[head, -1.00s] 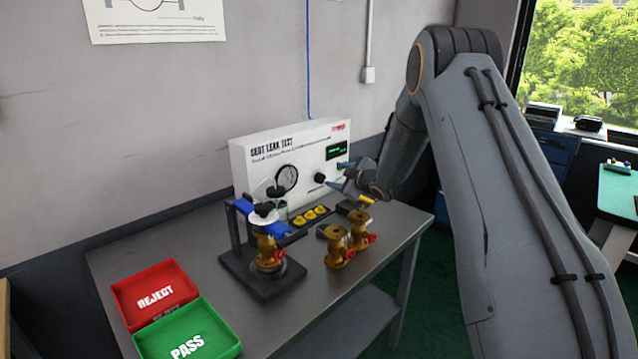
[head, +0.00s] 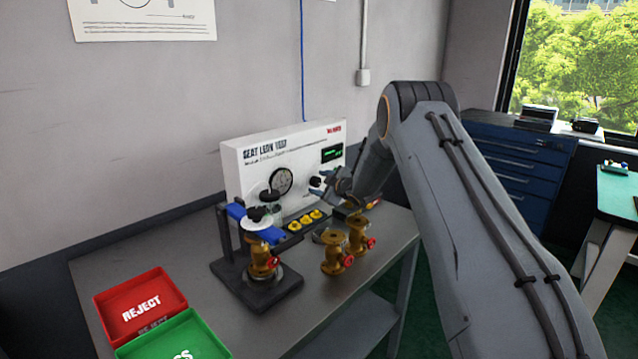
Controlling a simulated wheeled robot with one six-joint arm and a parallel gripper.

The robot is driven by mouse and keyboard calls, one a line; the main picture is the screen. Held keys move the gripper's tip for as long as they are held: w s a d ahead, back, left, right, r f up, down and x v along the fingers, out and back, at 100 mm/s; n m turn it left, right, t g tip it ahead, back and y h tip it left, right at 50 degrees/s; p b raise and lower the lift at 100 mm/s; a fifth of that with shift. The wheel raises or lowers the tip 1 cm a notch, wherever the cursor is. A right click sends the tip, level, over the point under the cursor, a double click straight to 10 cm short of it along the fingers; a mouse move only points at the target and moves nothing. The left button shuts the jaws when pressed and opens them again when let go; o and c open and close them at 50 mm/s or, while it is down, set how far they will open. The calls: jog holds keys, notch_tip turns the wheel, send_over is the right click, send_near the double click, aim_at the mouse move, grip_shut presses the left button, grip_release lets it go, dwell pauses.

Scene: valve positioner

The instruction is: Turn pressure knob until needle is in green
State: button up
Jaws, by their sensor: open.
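The white seat leak test panel (head: 240,165) stands at the back of the grey bench. It carries a round black gauge (head: 281,181) and a small green-lit display (head: 332,153). The needle and any green zone are too small to read. A small dark pressure knob (head: 315,182) sits on the panel face, right of the gauge. My gripper (head: 322,186) is open at the panel's right side, with its fingers close to the knob. I cannot tell whether they touch it or stand around it.
A clamp fixture (head: 255,290) holds a brass valve (head: 262,262) in front of the panel. Brass valves (head: 333,255) stand right of it, below my arm. Yellow parts (head: 303,219) sit at the panel's foot. A red tray (head: 140,301) and a green tray (head: 172,341) lie front left.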

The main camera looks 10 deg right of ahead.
jog(key=shift+w+a+f, duration=0.1)
jog(key=shift+w, duration=0.25)
jog(key=shift+c, duration=0.4)
jog(key=c, duration=1)
jog(key=shift+o, duration=0.2)
jog(key=shift+m, duration=0.3)
jog(key=m+g, duration=0.1)
jog(key=m+g+y, duration=0.1)
jog(key=m, duration=0.1)
jog(key=shift+w+d+y, duration=0.15)
jog(key=shift+d+y, duration=0.15)
jog(key=shift+w+d+m+g+y+b, duration=0.15)
jog(key=shift+m+g+y+b, duration=0.55)
jog(key=shift+m, duration=0.7)
jog(key=shift+r, duration=0.2)
